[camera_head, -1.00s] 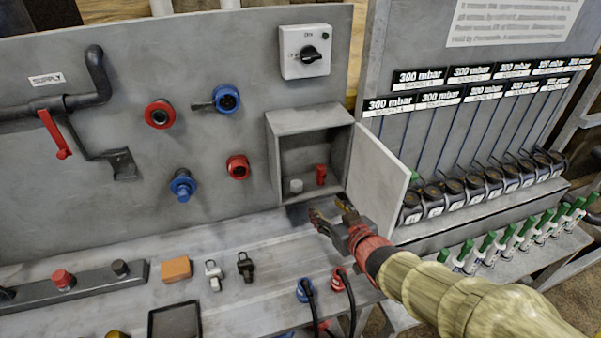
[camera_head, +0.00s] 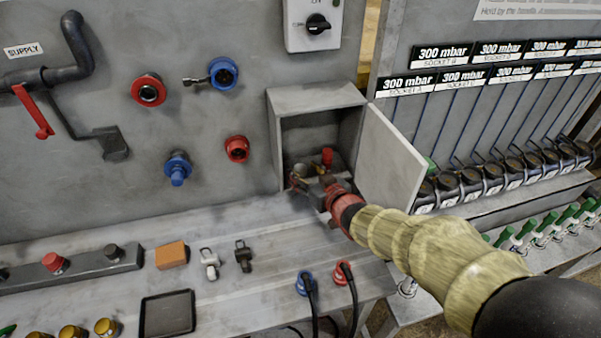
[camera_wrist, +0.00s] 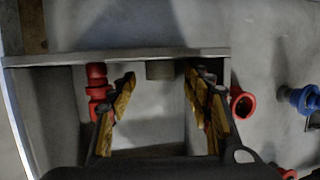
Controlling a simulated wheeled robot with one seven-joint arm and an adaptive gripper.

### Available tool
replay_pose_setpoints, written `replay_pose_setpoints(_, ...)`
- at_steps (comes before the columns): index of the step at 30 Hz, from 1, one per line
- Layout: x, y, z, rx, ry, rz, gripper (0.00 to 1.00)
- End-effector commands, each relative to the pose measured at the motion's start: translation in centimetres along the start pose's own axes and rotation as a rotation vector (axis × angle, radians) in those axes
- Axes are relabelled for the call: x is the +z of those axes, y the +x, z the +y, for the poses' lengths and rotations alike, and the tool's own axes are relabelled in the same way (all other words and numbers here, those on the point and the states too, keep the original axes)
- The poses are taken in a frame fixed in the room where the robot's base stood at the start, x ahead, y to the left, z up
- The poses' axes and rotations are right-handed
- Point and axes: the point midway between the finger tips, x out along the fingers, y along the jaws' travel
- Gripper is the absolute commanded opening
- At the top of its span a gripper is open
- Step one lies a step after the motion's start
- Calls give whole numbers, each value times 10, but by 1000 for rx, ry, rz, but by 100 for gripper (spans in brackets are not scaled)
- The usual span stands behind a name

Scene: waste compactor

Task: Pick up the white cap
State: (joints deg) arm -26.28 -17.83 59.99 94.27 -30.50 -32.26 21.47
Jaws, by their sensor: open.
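The white cap (camera_wrist: 160,70) shows in the wrist view as a short, shaded grey-white cylinder inside the open wall box. It lies at the gap between my fingertips, with space on both sides; I cannot tell whether it is fully between them. In the head view the cap (camera_head: 299,170) is mostly hidden by a finger. My gripper (camera_head: 313,175) is open and reaches into the box. In the wrist view its yellow-padded fingers (camera_wrist: 161,78) stand wide apart.
The grey box (camera_head: 318,97) has its door (camera_head: 391,160) swung open to the right, close to my arm. A red fitting (camera_head: 327,157) stands inside the box; in the wrist view this red fitting (camera_wrist: 97,82) is outside the left finger. The bench (camera_head: 225,235) is below.

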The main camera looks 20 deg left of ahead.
Motion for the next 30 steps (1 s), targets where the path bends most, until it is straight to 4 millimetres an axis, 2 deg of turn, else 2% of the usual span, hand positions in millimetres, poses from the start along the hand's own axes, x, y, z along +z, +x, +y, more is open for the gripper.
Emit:
replay_pose_setpoints(7, -1, 2, 0, 1, 0, 1, 50)
replay_pose_setpoints(25, -1, 2, 0, 1, 0, 1, 16)
replay_pose_setpoints(30, -1, 2, 0, 1, 0, 1, 16)
